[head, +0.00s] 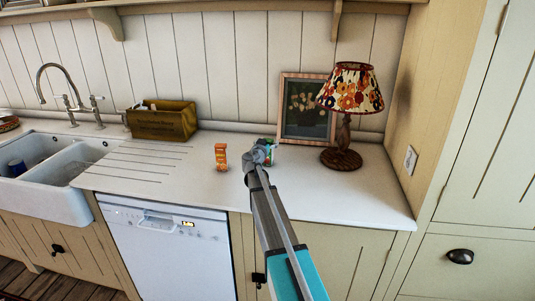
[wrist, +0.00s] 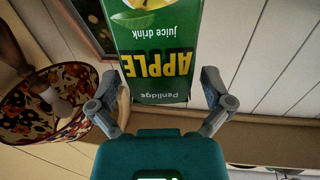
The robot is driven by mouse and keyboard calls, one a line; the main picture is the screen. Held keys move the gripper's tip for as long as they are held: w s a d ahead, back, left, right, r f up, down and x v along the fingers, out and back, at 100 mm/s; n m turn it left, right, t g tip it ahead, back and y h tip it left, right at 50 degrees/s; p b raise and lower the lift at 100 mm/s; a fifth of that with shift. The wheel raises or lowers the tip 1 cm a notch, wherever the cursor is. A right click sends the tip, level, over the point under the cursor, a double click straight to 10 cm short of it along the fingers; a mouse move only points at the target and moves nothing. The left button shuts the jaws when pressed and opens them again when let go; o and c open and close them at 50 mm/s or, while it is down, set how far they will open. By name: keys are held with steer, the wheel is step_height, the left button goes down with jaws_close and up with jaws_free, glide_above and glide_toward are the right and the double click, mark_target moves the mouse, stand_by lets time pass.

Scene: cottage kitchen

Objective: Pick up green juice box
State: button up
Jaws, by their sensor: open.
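The green juice box (wrist: 155,60), labelled APPLE, fills the upper middle of the wrist view, with its lettering upside down. My gripper (wrist: 159,76) is open, with one finger on each side of the box's near end. The right finger is close to the box's side; whether either finger touches it I cannot tell. In the head view my gripper (head: 259,154) is over the counter and hides most of the box; a small green part (head: 271,144) shows behind it.
An orange carton (head: 221,157) stands left of my gripper. A table lamp (head: 343,158) and a framed picture (head: 307,108) stand to the right and behind. A wooden crate (head: 163,121) and the sink (head: 45,205) are farther left. The counter's front (head: 345,200) is clear.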

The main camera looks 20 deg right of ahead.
stand_by(0.4)
steer(key=c, duration=1.3)
steer(key=shift+r, duration=0.2)
steer(key=shift+r+p, duration=0.75)
steer(key=shift+p, duration=0.2)
steer(key=s+a+r+p, duration=0.4)
steer(key=s+r+p, duration=0.7)
steer(key=s, duration=0.2)
steer(key=shift+s, duration=0.2)
